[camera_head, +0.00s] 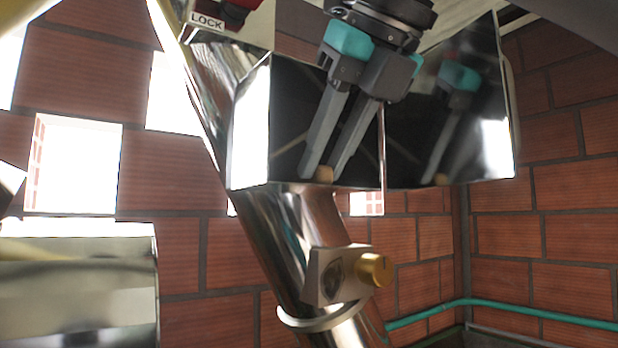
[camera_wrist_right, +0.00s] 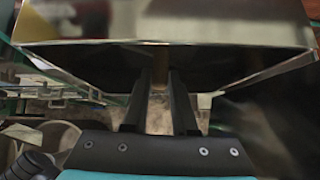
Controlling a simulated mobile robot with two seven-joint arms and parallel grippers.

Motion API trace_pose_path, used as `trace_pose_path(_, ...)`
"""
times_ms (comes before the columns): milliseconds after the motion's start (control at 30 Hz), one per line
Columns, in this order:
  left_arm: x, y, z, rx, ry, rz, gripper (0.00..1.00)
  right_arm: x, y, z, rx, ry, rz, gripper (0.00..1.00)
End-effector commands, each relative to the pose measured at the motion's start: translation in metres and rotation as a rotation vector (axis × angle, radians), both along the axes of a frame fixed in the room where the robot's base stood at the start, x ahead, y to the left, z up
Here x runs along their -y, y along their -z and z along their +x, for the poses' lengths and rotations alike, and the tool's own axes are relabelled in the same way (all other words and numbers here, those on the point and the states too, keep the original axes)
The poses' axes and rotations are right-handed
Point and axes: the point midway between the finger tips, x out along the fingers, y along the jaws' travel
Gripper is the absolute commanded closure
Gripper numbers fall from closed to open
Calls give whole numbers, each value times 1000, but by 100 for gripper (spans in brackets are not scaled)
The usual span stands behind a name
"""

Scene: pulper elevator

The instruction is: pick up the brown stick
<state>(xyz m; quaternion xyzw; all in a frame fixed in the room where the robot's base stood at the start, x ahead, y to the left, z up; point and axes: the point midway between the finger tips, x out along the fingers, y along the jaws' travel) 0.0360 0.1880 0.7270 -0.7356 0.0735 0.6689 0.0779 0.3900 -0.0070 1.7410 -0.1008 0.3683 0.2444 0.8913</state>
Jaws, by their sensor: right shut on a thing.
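The brown stick (camera_head: 324,174) shows as a short tan end at the tips of my right gripper (camera_head: 318,170). The gripper reaches down from the top of the head view into a shiny metal hopper (camera_head: 250,130), and its fingers are shut on the stick. In the right wrist view the fingers of my right gripper (camera_wrist_right: 160,75) point at the hopper, with the brown stick (camera_wrist_right: 161,62) between their tips. Most of the stick is hidden by the fingers and the hopper's front edge. My left gripper does not show.
A shiny slanted pipe (camera_head: 290,240) runs below the hopper, with a bracket and brass knob (camera_head: 374,270) on it. A red part with a LOCK label (camera_head: 207,21) sits at the top left. Brick walls (camera_head: 550,220) stand behind, and a green pipe (camera_head: 530,312) runs low at the right.

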Motion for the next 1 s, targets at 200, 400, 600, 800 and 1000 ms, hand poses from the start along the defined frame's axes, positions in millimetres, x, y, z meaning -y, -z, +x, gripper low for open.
trace_pose_path(200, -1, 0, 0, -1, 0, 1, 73, 0, 0, 0, 0, 0, 0, 100)
trace_pose_path(400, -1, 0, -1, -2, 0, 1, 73, 0, 0, 0, 0, 0, 0, 100)
trace_pose_path(600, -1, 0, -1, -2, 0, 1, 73, 0, 0, 0, 0, -1, -1, 100)
trace_pose_path(800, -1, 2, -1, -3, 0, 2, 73, 1, -4, -2, 1, -1, 0, 100)
trace_pose_path(1000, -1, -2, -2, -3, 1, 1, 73, 2, -20, -3, 0, 0, 0, 100)
